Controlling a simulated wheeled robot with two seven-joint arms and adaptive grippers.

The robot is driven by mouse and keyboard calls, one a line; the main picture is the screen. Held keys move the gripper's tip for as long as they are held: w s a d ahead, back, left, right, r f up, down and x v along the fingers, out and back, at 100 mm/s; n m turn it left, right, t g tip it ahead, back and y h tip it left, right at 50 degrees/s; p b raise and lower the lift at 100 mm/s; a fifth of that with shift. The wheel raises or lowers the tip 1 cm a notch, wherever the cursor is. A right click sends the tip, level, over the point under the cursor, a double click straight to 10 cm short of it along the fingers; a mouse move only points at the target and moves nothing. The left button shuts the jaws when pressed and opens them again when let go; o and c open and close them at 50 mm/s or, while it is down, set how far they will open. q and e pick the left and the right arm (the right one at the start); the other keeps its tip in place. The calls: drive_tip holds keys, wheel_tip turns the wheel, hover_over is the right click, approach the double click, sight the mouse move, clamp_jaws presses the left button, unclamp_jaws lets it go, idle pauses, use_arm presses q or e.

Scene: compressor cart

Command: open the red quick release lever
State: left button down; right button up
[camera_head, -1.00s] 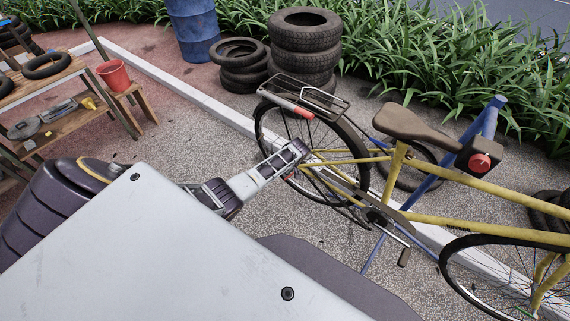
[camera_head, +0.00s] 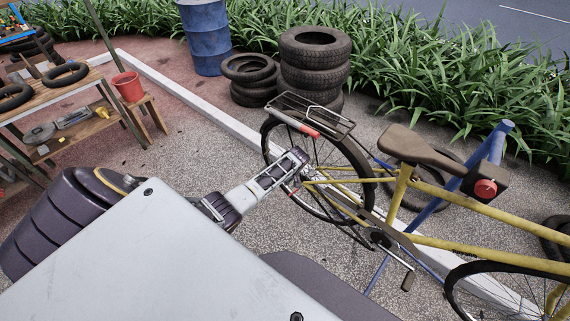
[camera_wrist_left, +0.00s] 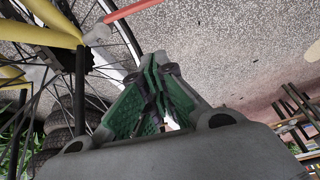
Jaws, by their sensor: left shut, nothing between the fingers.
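The red lever (camera_wrist_left: 132,9) shows at the top of the left wrist view as a straight red bar. It runs up and right from beside the rear hub (camera_wrist_left: 97,36) of the yellow bicycle (camera_head: 455,200). My left gripper (camera_wrist_left: 160,62) is shut with nothing between its green-padded fingers; its tips are below the lever and apart from it in the picture. In the head view the left gripper (camera_head: 300,156) is in front of the rear wheel, close to the hub, and covers part of it. The lever is hard to make out there. My right gripper is not in view.
Stacked tyres (camera_head: 314,62) and a blue barrel (camera_head: 205,40) stand behind the bicycle. A wooden bench (camera_head: 75,130) with tools and a red bucket (camera_head: 127,86) are at the left. Wheel spokes and the rear rack (camera_head: 315,115) are close to the left gripper.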

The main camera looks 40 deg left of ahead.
use_arm(q)
drive_tip(key=v, duration=0.6)
drive_tip(key=shift+d+r+p, duration=0.15)
drive_tip(key=shift+r+p, duration=0.15)
drive_tip(key=shift+p, duration=0.05)
idle(0.5)
